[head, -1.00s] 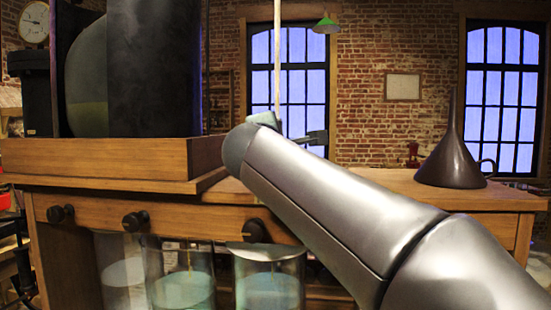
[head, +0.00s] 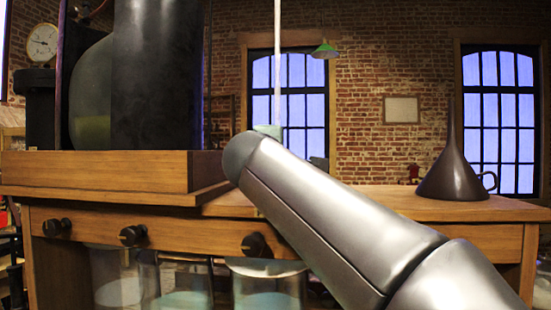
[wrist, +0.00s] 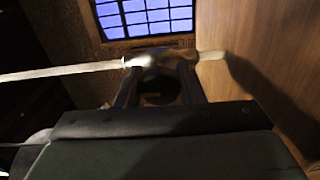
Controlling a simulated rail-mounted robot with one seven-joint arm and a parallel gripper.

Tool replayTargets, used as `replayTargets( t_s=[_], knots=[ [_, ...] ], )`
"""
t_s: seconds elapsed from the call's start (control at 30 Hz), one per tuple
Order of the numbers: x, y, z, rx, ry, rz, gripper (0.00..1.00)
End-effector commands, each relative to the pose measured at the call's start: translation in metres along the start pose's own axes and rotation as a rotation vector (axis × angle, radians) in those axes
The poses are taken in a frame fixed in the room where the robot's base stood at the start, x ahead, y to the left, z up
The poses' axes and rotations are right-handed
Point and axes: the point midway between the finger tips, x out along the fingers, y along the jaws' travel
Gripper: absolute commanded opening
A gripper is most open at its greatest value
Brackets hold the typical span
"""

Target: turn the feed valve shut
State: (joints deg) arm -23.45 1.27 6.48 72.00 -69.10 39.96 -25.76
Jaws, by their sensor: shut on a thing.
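A pale vertical pipe (head: 277,65) comes down behind the end of my arm in the head view. In the wrist view the pipe (wrist: 62,72) runs in from the left to my gripper (wrist: 158,64), and a short pale stretch shows on its right. My gripper's two dark fingers close on a small brownish part at the pipe, seemingly the feed valve (wrist: 165,58). It is dim and mostly covered by the fingers, so its handle angle cannot be told. In the head view my arm hides the fingers and the valve.
A wooden bench (head: 100,222) carries a raised tray (head: 95,172) with a large dark vessel (head: 155,75). Black knobs (head: 133,235) line the bench front above glass jars (head: 268,285). A dark funnel (head: 452,178) stands at the right. The bench between pipe and funnel looks clear.

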Motion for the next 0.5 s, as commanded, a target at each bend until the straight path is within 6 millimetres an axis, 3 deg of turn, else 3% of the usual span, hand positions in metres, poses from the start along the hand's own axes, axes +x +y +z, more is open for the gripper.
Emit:
replayTargets(
  t_s=[0.07, 0.1, 0.13, 0.5],
  knots=[
    [0.0002, -0.0007, 0.0, 0.001, 0.0, -0.001, 0.12],
    [0.0002, -0.0007, 0.0, 0.001, 0.0, -0.001, 0.45],
    [0.0002, -0.0006, 0.0001, 0.001, 0.0, -0.001, 0.54],
    [-0.0047, -0.0001, 0.0, 0.0, 0.001, 0.001, 0.55]
  ],
)
